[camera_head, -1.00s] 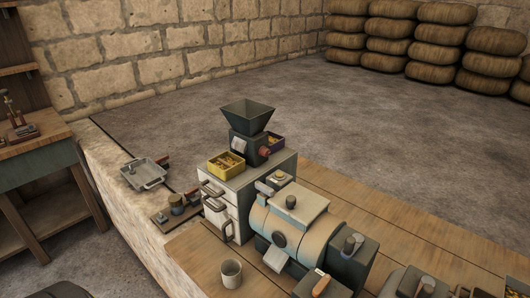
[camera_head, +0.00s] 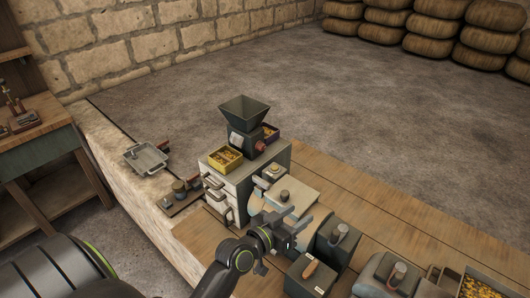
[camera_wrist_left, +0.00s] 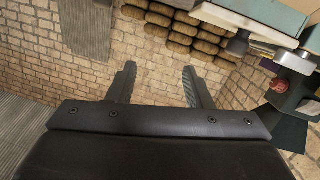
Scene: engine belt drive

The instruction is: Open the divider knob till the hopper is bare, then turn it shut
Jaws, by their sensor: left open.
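The dark green hopper (camera_head: 245,108) stands on a machine block on the white cabinet. Its inside looks dark in the head view, and I cannot tell whether grain lies low in it. The red divider knob (camera_head: 260,146) sits on the block under the hopper; it also shows at the right of the left wrist view (camera_wrist_left: 278,86). A yellow box (camera_head: 225,160) and a dark purple box (camera_head: 271,134), both with yellowish contents, flank the block. My left gripper (camera_head: 296,219) is open and empty, in front of and apart from the knob. My right gripper is out of view.
The white cabinet (camera_head: 232,187) stands on the bench. The rounded engine drum and grey housings (camera_head: 338,237) crowd the bench below and right of the knob. A metal tray (camera_head: 146,158) lies on the stone ledge at left. A wooden plank top (camera_head: 365,203) is clear behind.

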